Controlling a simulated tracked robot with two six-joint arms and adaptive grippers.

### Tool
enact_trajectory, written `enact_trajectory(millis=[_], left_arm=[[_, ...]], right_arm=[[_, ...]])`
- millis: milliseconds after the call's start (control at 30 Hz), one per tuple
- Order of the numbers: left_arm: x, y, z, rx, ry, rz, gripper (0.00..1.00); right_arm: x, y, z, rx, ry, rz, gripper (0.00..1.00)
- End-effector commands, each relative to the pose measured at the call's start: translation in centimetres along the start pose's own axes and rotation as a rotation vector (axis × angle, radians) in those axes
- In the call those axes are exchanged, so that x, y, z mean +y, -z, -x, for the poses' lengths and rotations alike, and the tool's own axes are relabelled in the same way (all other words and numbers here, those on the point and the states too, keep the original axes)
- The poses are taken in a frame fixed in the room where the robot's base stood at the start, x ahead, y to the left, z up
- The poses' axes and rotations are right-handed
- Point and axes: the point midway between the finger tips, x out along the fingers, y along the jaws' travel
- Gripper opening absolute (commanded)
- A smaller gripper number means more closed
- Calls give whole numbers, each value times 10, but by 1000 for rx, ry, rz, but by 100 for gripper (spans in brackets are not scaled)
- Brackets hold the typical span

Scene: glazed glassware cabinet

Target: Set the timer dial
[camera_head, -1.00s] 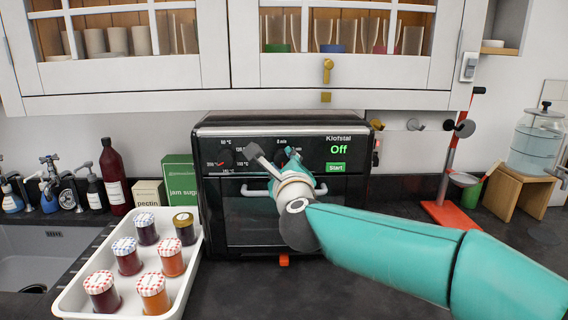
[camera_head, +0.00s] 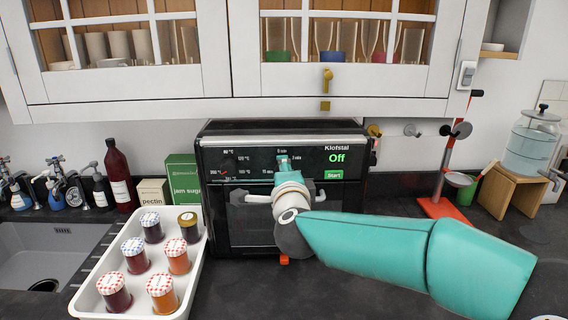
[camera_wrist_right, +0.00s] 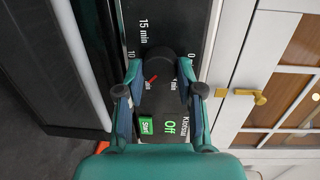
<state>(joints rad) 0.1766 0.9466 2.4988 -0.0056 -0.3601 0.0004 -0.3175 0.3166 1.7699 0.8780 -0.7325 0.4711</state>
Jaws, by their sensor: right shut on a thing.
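The timer dial (camera_wrist_right: 158,68) is a dark round knob on the oven's black front panel. In the right wrist view its red mark (camera_wrist_right: 152,80) points down and left, towards a partly covered minute label. My right gripper (camera_wrist_right: 160,76) has a finger on either side of the dial and is shut on it. In the head view this gripper (camera_head: 283,162) covers the dial. The oven (camera_head: 235,222) display (camera_head: 341,157) reads "Off", above a green Start button (camera_head: 333,174). My left gripper is not in view.
A temperature dial (camera_head: 224,169) sits left on the panel, above the oven door handle (camera_head: 243,199). A white tray (camera_head: 83,298) of jam jars stands to the left. Glazed cabinets (camera_head: 290,88) hang overhead. A red stand (camera_head: 450,165) is at the right; the front right counter is partly under my arm.

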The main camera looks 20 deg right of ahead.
Motion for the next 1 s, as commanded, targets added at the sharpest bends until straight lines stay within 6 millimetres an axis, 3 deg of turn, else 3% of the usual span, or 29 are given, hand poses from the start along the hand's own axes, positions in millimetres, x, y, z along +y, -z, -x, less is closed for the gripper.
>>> enact_trajectory(millis=[400,933,967,1000], left_arm=[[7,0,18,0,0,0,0],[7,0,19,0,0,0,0],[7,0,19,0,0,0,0],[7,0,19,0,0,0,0]], right_arm=[[5,-4,0,6,-27,210,2],[7,-5,0,5,-30,235,2],[7,-5,0,5,-31,235,40],[8,-5,0,5,-31,235,47]])
